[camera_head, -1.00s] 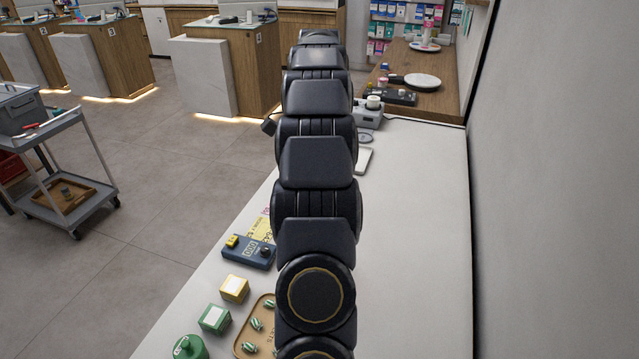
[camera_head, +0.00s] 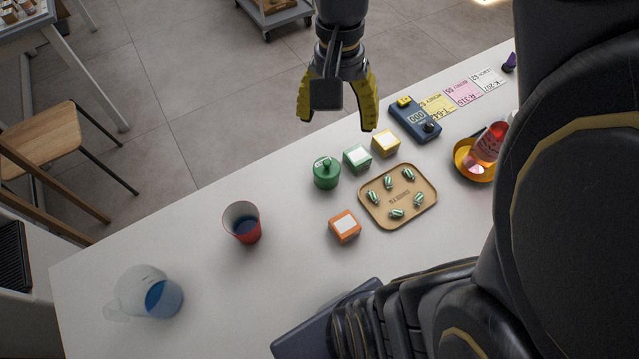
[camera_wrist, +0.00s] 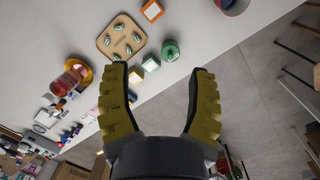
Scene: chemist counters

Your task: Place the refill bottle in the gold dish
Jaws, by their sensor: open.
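A clear bottle with red liquid (camera_head: 487,146) is at the gold dish (camera_head: 462,163) on the right of the counter in the head view. The bottle's lower part overlaps the dish and it looks to be inside the rim; my arm hides part of both. The bottle (camera_wrist: 67,82) and the dish (camera_wrist: 88,73) also show at the left of the wrist view, overlapping. My gripper (camera_head: 335,124) has yellow-padded fingers spread wide with nothing between them. It is above the counter's far edge, well apart from the bottle and dish. The open fingers also show in the wrist view (camera_wrist: 168,92).
A tan tray (camera_head: 410,213) holds several striped sweets. Near it are a green lidded jar (camera_head: 326,174), green (camera_head: 357,158), yellow (camera_head: 385,143) and orange (camera_head: 344,227) boxes and a blue device (camera_head: 416,120). A red cup (camera_head: 244,225) and a jug (camera_head: 150,294) stand left, with bare counter between.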

